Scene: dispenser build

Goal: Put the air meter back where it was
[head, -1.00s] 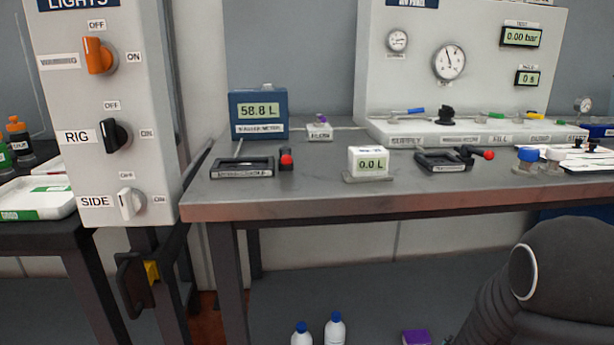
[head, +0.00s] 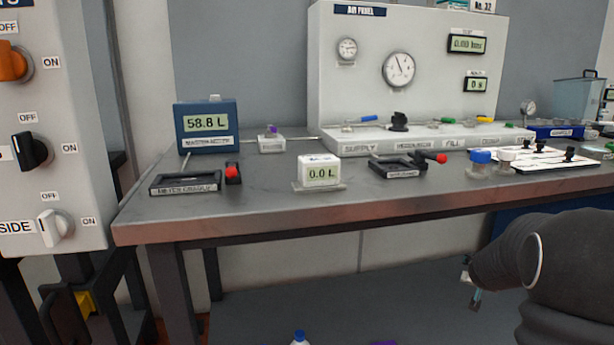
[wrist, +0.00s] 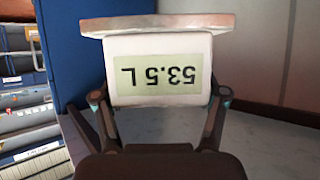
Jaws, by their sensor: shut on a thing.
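My gripper (wrist: 160,98) is shut on a white box-shaped meter (wrist: 197,48) in the wrist view. Its display reads 53.5 L, upside down in the picture, and a pale plate forms its upper edge. I see no name on it. In the head view my arm reaches in at the lower right, in front of the bench, and the held meter cannot be made out. A similar white meter (head: 319,165) reading 0.0 L stands on the bench front. An empty black meter cradle (head: 185,184) lies at the bench's left, and another black cradle (head: 400,168) lies right of the white meter.
A blue meter (head: 207,142) reading 58.8 L stands at the back left of the bench (head: 262,188). The air panel (head: 355,85) rises behind. Capped jars (head: 480,165) stand at the right. A switch panel (head: 55,115) is at the left. The wrist view shows a blue panel (wrist: 62,50) close by.

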